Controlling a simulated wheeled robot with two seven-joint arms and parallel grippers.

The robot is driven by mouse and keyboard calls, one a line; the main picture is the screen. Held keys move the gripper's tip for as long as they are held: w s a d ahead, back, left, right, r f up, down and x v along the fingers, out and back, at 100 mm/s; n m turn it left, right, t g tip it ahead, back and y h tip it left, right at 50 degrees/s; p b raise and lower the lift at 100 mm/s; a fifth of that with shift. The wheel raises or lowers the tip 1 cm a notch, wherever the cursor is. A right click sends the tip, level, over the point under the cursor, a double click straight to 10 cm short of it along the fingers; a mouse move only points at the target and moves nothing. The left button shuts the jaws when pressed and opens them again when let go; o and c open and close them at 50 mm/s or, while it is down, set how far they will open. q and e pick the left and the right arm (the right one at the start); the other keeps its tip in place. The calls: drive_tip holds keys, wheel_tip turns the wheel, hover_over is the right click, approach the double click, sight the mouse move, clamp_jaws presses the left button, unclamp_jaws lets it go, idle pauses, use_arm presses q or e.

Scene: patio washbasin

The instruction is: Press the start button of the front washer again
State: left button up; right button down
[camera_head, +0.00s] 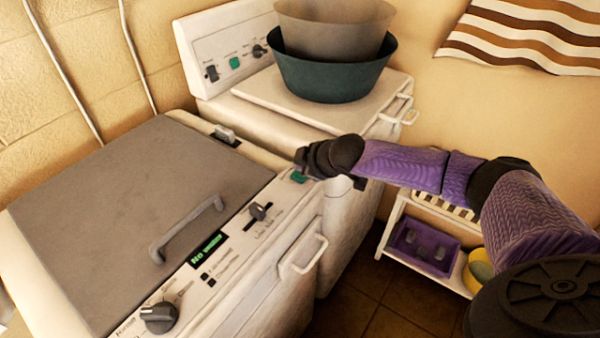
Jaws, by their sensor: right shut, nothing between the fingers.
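The front washer (130,205) stands at the lower left, with a grey lid and a white control panel along its front edge. Its green display (207,248) shows text that seems to begin with "No". A green button (298,177) sits at the panel's far right end; I take it to be the start button. My right gripper (303,160) is shut and empty, just above and beside this green button. I cannot tell whether it touches the button. My left gripper is not in view.
A second washer (225,60) stands behind, bearing stacked basins (330,78). A white shelf (397,220) with a purple crate (422,246) and a yellow container (480,268) stands at the right. The front washer's panel has knobs, a slider and a handle (303,255). Tiled floor shows between.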

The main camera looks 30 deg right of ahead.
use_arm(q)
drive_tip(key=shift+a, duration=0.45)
use_arm(e)
drive_tip(key=shift+f, duration=0.2)
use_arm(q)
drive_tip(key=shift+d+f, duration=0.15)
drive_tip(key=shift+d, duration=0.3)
use_arm(e)
drive_tip(key=shift+f, duration=0.4)
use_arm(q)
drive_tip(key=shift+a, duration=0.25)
use_arm(e)
drive_tip(key=shift+r+p, duration=0.8)
drive_tip(key=shift+r, duration=0.15)
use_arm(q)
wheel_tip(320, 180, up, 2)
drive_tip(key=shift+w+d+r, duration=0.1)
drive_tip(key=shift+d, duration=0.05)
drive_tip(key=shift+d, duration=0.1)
